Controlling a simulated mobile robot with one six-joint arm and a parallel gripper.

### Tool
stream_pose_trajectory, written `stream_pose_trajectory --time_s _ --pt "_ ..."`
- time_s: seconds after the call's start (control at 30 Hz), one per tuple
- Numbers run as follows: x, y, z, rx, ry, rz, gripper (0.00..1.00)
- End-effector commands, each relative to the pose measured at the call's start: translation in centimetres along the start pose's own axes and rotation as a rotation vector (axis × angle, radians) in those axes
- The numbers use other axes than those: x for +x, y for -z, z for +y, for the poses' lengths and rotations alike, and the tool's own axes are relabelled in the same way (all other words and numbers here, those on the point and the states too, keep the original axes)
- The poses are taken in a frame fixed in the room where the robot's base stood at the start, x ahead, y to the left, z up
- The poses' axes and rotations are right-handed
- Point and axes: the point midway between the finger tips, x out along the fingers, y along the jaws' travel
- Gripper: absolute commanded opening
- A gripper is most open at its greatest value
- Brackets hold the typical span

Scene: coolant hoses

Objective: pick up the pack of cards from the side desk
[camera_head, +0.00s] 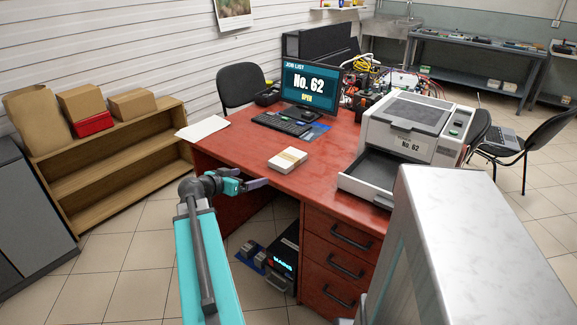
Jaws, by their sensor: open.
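A small cream-coloured pack (287,160), which looks like the pack of cards, lies flat near the front edge of the red desk (325,180). Its markings are too small to read. My gripper (258,183) is at the desk's front left edge, pointing right, to the lower left of the pack and apart from it. The gripper is open with nothing seen between its fingers; it is small in view and the fingers are hard to separate.
A monitor (310,84) and keyboard (281,123) stand behind the pack. A printer (415,130) takes the desk's right side. White paper (203,129) lies at the left corner. A wooden shelf (110,150) stands left, with open floor between. The desk around the pack is clear.

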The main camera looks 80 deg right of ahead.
Motion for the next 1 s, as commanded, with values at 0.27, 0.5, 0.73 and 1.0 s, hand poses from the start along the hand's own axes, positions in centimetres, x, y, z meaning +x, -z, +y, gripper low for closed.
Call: stream_pose_trajectory --time_s 0.27,0.5,0.73,1.0 --pt "2.3 4.7 3.7 0.105 -0.051 0.089 0.93" --pt "2.4 5.0 3.8 0.109 -0.053 0.093 0.93" --pt "2.8 5.0 3.8 0.108 -0.054 0.092 0.93" --pt "5.9 5.4 4.0 0.108 -0.055 0.092 0.93"
